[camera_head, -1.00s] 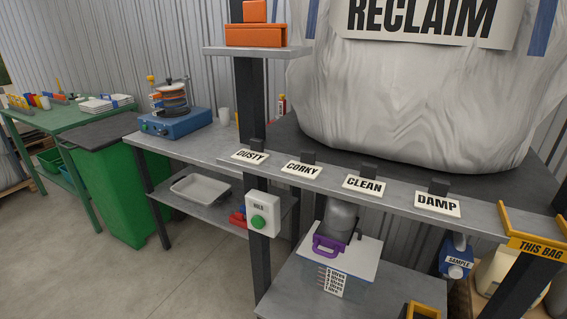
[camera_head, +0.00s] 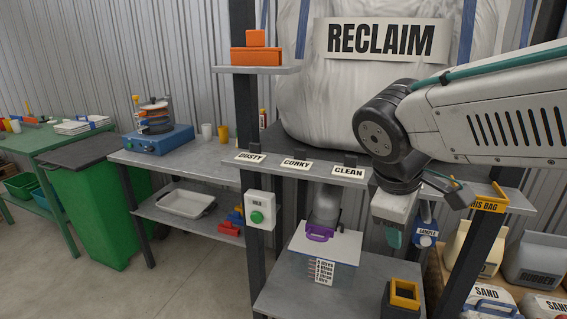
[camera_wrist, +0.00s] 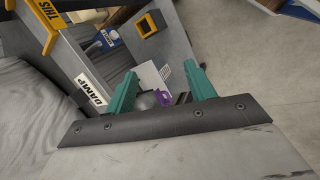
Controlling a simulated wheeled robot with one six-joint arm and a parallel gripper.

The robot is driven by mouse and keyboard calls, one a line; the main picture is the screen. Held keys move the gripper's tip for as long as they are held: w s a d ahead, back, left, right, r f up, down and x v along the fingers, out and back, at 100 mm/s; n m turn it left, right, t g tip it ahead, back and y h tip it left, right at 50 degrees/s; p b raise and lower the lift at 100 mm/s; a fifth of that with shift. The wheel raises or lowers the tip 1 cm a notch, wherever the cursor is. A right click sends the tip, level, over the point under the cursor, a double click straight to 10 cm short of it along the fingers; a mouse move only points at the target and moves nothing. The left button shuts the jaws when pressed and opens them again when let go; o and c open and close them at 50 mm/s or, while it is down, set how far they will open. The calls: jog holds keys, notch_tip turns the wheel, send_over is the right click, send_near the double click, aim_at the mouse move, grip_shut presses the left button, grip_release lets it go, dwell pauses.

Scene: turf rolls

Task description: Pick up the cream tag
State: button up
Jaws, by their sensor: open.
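Off-white tags line the shelf edge in the head view: DUSTY (camera_head: 251,158), CORKY (camera_head: 297,165) and CLEAN (camera_head: 349,172). I cannot tell any of them apart as the cream tag by colour. My arm hides the DAMP tag in the head view, but the wrist view shows it (camera_wrist: 90,89) left of my gripper (camera_wrist: 160,72). The gripper is open, with its teal fingers apart and nothing seen held between them. In the head view the gripper (camera_head: 393,236) points down in front of the shelf, right of the CLEAN tag.
The shelf (camera_head: 320,176) crosses below the large RECLAIM bag (camera_head: 320,110). A yellow THIS BAG holder (camera_head: 489,204) and a blue SAMPLE item (camera_head: 426,232) are at right. A lidded tub (camera_head: 325,243) and a yellow-rimmed box (camera_head: 404,290) stand on the lower shelf.

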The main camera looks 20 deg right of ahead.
jog(key=w+a+r+n+t+h, duration=0.1)
jog(key=w+r+n+t+h, duration=0.15)
jog(key=w+n, duration=0.75)
jog(key=n+t, duration=0.6)
jog(key=n, duration=0.5)
send_near(299, 151)
jog(key=shift+w+d+f+h, duration=0.45)
jog(key=shift+w+d+f, duration=0.5)
jog(key=shift+w+d, duration=0.15)
jog(key=shift+w+d+f+n+t, duration=0.15)
jog(key=shift+w, duration=0.25)
jog(key=shift+w+d+f+n+t, duration=0.1)
jog(key=shift+w+d+f+n, duration=0.1)
jog(key=shift+w, duration=0.15)
jog(key=x, duration=0.5)
jog(key=shift+w+f, duration=0.25)
jog(key=shift+w, duration=0.15)
jog(key=c, duration=1)
